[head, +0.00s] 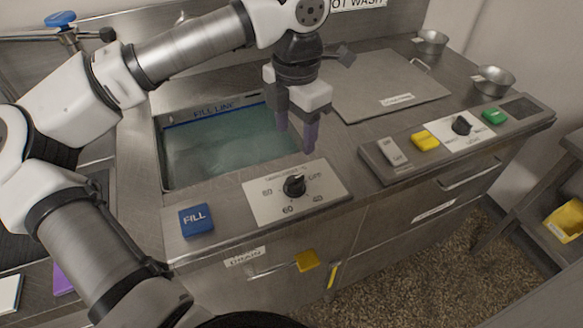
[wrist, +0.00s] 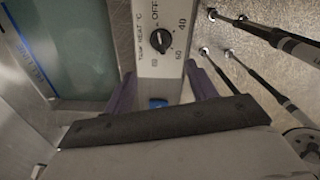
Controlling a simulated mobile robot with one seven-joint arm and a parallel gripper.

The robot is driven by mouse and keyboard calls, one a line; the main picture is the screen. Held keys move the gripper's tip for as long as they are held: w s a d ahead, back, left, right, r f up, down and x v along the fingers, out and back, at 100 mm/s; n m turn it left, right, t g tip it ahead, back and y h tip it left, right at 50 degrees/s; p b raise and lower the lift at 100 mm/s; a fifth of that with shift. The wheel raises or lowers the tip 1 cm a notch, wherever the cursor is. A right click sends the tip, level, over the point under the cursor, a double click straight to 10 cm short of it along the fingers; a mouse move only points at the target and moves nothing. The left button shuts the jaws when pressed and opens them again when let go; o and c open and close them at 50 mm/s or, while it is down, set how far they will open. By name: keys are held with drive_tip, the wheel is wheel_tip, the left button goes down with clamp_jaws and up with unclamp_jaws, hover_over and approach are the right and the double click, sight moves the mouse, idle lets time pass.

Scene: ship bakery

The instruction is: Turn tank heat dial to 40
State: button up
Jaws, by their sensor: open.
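The tank heat dial is a black round knob (head: 294,186) on a pale plate marked OFF, 40, 60 and 80, at the front of the tank. It also shows in the wrist view (wrist: 160,40), near the top. Its pointer is too small to read surely; a light mark seems to lie toward OFF. My gripper (head: 297,136) is open and empty, with purple fingers pointing down over the tank's right front part, behind and above the dial. In the wrist view the fingers (wrist: 161,90) are spread apart, with the knob beyond them, untouched.
The water-filled tank (head: 215,150) lies behind the plate. A blue FILL button (head: 196,219) is left of the dial. A second panel (head: 378,160) at right has white, yellow and green buttons and another knob (head: 461,125). Two metal bowls (head: 493,80) stand behind it.

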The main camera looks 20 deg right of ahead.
sight(295, 178)
wheel_tip(295, 178, down, 12)
drive_tip(key=shift+s+f+p, duration=0.1)
drive_tip(key=shift+p, duration=1.15)
drive_tip(key=c, duration=1)
drive_tip(key=shift+f+b, duration=0.1)
drive_tip(key=shift+b, duration=0.4)
